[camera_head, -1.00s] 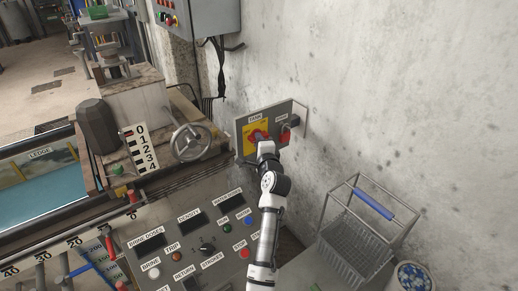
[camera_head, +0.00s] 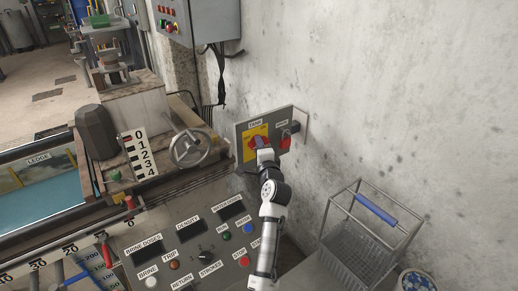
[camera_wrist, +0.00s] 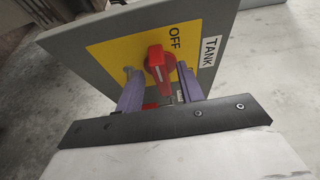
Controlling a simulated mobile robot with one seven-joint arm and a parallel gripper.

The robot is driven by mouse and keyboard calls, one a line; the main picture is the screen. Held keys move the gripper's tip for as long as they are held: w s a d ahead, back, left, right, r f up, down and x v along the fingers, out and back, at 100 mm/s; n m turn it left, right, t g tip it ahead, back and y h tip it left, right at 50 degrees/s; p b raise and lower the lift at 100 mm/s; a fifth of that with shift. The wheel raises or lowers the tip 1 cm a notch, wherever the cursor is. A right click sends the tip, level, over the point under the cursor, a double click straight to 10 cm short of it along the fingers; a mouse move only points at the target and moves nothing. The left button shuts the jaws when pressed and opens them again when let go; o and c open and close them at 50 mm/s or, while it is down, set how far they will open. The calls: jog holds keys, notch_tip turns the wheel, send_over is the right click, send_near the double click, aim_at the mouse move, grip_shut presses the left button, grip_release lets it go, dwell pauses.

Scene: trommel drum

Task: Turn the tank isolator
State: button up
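The tank isolator is a red rotary handle (camera_wrist: 158,68) on a yellow plate (camera_wrist: 115,55), with an OFF mark beside it and a TANK label at the plate's side. In the head view its yellow plate (camera_head: 251,134) is on the left of a grey wall panel, and my gripper partly hides the handle. My gripper (camera_wrist: 158,80) is open, its two purple fingers on either side of the handle. Gaps seem to show between handle and fingers; contact cannot be made out.
A second red switch (camera_head: 285,142) with a black part sits on the panel, right of the isolator. A handwheel (camera_head: 190,147) is to its left. A console (camera_head: 190,240) with buttons lies below. A wire basket (camera_head: 365,235) stands at right by the bare wall.

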jog(key=b+v, duration=0.1)
jog(key=v, duration=1.2)
jog(key=shift+s+d, duration=0.15)
jog(key=shift+s, duration=0.2)
